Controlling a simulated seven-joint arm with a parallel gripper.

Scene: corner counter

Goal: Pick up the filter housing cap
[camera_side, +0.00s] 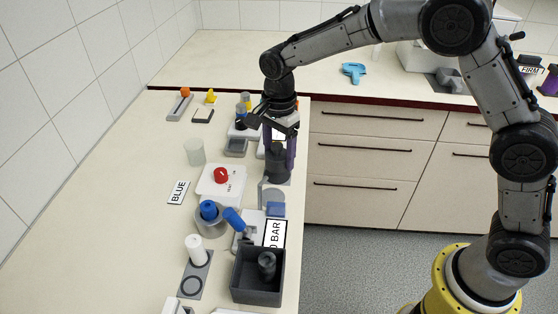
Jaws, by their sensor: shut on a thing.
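My gripper (279,150) points down near the counter's right edge, its two purple fingers shut on the filter housing cap (278,157). The cap is a dark grey round piece between the fingers, partly hidden by them. Dark grey shows on down to a base on the counter below. I cannot tell from this view where the cap ends and the housing begins, or whether the two are apart.
Nearer are a blue-topped round holder (211,224) and a dark open box (244,286). Drawers (370,155) drop away on the right.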

